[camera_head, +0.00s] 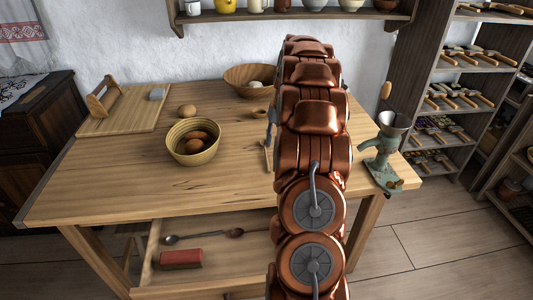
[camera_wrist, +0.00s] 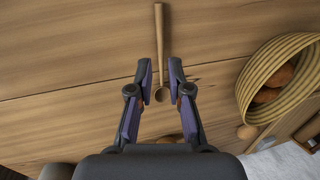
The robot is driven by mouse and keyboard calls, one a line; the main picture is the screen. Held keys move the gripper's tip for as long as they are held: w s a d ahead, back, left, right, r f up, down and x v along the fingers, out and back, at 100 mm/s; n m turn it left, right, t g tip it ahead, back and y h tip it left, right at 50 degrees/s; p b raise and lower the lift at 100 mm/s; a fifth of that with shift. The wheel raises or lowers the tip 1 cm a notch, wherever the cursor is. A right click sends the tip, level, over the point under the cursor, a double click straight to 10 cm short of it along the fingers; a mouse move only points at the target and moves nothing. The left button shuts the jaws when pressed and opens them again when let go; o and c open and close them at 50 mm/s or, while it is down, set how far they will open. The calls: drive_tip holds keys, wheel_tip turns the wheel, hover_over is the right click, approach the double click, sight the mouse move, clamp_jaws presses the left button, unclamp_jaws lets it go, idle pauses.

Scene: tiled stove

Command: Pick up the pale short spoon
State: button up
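The pale short spoon (camera_wrist: 159,45) lies on the wooden table, its handle pointing to the top of the wrist view. Its round bowl end lies between the two fingers of my gripper (camera_wrist: 160,80). The fingers are open, one on each side of the spoon, with a gap on both sides. I cannot tell how high the fingertips are above the table. In the head view a bit of the spoon (camera_head: 267,157) shows at the left edge of my arm, which hides most of my gripper.
A woven bowl (camera_head: 193,143) with brown eggs stands left of my arm, a loose egg (camera_head: 187,111) behind it. A wide wooden bowl (camera_head: 249,80) stands at the back. A green grinder (camera_head: 383,155) is at the right table edge. An open drawer (camera_head: 215,258) holds darker spoons.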

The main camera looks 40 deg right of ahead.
sight(268, 161)
drive_tip(key=shift+p+x, duration=0.75)
drive_tip(key=shift+x, duration=3.25)
clamp_jaws()
